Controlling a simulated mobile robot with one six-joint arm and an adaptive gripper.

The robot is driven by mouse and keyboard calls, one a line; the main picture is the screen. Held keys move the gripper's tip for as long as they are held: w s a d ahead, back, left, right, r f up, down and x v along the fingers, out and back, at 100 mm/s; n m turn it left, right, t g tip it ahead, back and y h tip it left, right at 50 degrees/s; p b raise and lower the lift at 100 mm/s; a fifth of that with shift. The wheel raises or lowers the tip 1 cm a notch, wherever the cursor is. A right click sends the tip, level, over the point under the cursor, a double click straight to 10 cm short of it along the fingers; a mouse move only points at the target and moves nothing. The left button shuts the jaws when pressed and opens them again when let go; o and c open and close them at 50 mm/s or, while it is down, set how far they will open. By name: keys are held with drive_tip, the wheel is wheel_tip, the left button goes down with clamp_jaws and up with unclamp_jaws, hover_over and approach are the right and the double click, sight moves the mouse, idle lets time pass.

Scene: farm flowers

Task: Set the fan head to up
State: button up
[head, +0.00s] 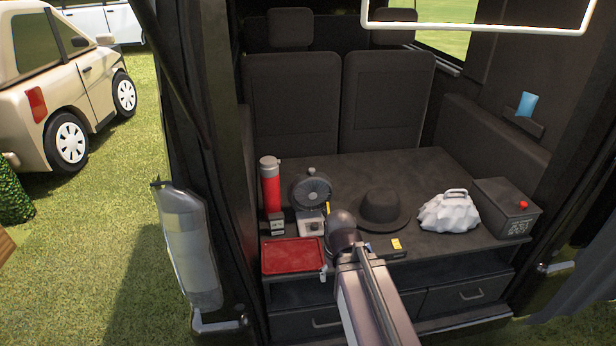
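The fan has a round dark head (312,190) on a small pale base (311,223), standing on the dark cargo deck in the head view. The fan head faces out toward me and looks roughly upright; its exact tilt is hard to tell. My arm reaches in from the bottom, and its dark rounded end is just to the right of the fan base and in front of it. My gripper's fingers cannot be made out there, so whether they touch the fan or hold anything is hidden. A small yellow piece shows beside the fan base at the arm's end.
A red-grey flask (270,188) and a small box (272,225) stand left of the fan. A red tray (292,256) lies in front. A black hat (384,209), a white lumpy object (449,211) and a dark box (508,210) stand right. Seat backs rise behind.

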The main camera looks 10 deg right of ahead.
drive_tip(key=shift+w+a+f, duration=0.1)
drive_tip(key=shift+w, duration=0.25)
drive_tip(key=c, duration=0.7)
drive_tip(key=w+t, duration=0.1)
drive_tip(key=w, duration=0.1)
drive_tip(key=w+a+n+t+y+b, duration=0.1)
drive_tip(key=w, duration=0.2)
drive_tip(key=w+a+t+y+b, duration=0.1)
drive_tip(key=w, duration=0.1)
drive_tip(key=shift+w+f+n, duration=0.2)
drive_tip(key=shift+f+n, duration=0.1)
drive_tip(key=shift+f, duration=0.05)
clamp_jaws()
drive_tip(key=w+d+r+t+b, duration=0.2)
drive_tip(key=w+t, duration=0.4)
drive_tip(key=w, duration=0.4)
drive_tip(key=w+d+r+t+b, duration=0.3)
drive_tip(key=w+r+t, duration=0.3)
drive_tip(key=w, duration=0.4)
drive_tip(key=shift+d+r, duration=0.4)
drive_tip(key=shift+d, duration=0.15)
drive_tip(key=shift+w, duration=0.1)
